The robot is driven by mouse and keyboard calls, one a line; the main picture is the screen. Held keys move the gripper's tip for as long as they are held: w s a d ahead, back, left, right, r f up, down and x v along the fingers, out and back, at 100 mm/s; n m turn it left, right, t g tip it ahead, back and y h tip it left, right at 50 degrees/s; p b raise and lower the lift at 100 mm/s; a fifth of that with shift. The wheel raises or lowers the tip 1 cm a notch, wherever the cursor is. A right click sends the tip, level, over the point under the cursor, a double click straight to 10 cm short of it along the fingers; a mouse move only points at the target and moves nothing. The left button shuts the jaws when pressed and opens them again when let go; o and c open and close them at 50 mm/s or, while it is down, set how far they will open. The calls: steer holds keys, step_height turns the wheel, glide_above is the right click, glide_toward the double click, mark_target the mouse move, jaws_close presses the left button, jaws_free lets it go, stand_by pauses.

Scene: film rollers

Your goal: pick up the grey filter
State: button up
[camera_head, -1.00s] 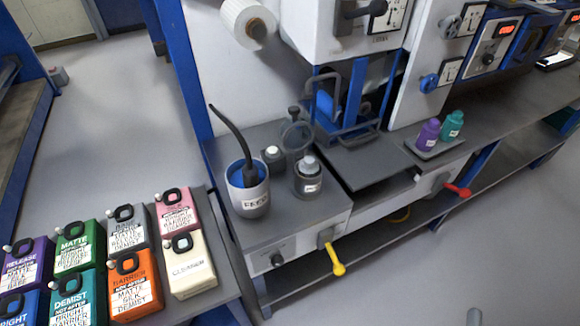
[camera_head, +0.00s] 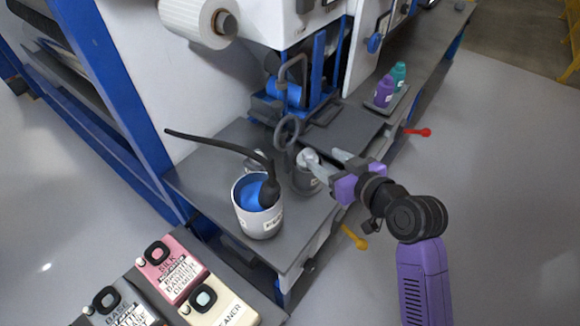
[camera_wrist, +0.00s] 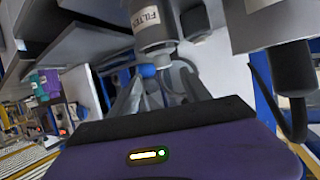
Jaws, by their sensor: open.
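The grey filter (camera_head: 303,182) is a small dark grey jar with a paler cap, standing at the front of the grey bench top. My gripper (camera_head: 326,163) reaches in from the right, and its fingers are open at the cap's height, partly hiding the jar. In the wrist view the filter (camera_wrist: 151,22) with its FILTER label appears upside down at the top. Its narrower end points down toward the gap between my open fingers (camera_wrist: 160,92). I cannot tell whether the fingers touch it.
A white pot (camera_head: 258,222) with blue inside and a black hose stands left of the filter. A handwheel (camera_head: 286,132) is close behind it. Purple (camera_head: 384,92) and teal (camera_head: 398,76) bottles stand further right. A yellow lever (camera_head: 353,237) juts from the bench front.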

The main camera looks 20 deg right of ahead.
mark_target(312, 156)
steer(key=shift+a+f+p+x, duration=0.2)
steer(key=shift+p+x, duration=0.2)
steer(key=shift+x, duration=1.55)
steer(key=shift+a+f+p+x, duration=0.15)
steer(key=shift+p+x, duration=0.2)
steer(key=shift+x, duration=1.6)
steer(key=shift+s+r, duration=0.15)
steer(key=shift+s, duration=0.05)
jaws_close()
